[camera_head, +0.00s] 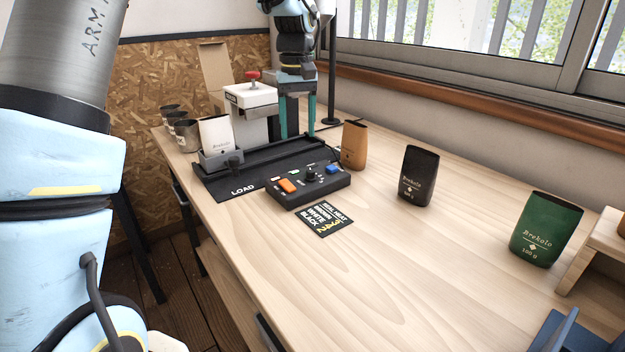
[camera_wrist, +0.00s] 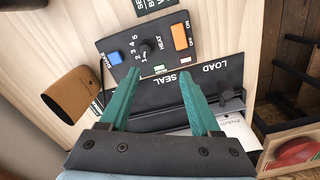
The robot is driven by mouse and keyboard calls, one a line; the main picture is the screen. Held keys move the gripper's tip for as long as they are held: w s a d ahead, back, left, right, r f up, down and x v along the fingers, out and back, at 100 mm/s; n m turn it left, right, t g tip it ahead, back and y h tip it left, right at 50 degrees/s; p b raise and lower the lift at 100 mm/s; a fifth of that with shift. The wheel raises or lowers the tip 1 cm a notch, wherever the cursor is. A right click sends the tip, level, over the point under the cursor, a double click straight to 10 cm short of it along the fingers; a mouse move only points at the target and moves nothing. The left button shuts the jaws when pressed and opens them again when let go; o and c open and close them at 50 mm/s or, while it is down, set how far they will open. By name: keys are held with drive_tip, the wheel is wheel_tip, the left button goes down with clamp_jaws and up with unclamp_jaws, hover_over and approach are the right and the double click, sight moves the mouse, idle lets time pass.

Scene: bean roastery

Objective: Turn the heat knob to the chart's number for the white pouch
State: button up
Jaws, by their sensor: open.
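The heat knob (camera_head: 311,174) is black and sits on a dark control box (camera_head: 325,192). It also shows in the wrist view (camera_wrist: 147,48), beside the numbers 1 to 5; its exact setting is too small to tell. The chart card (camera_head: 323,220) lies in front of the box and lists brown, white and black; its numbers are not readable. The white pouch (camera_head: 216,133) stands upright in the holder at the loading end. My gripper (camera_head: 297,132) has teal fingers, apart and empty. It is above the far side of the black sealer base, away from the knob.
An orange switch (camera_head: 287,185) and blue button (camera_head: 333,168) flank the knob. Brown (camera_head: 354,145), black (camera_head: 418,175) and green (camera_head: 546,229) pouches stand on the table to the right. A white press with a red knob (camera_head: 253,76) stands behind. The front tabletop is clear.

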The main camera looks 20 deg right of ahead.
sight(310, 170)
drive_tip(key=d+f, duration=0.1)
drive_tip(key=f, duration=0.2)
drive_tip(key=f+p, duration=0.1)
drive_tip(key=f, duration=0.3)
drive_tip(key=d+f+p, duration=0.1)
drive_tip(key=f, duration=0.2)
drive_tip(key=shift+s+d+f, duration=0.3)
drive_tip(key=shift+s+d, duration=0.05)
drive_tip(key=shift+s, duration=0.05)
clamp_jaws()
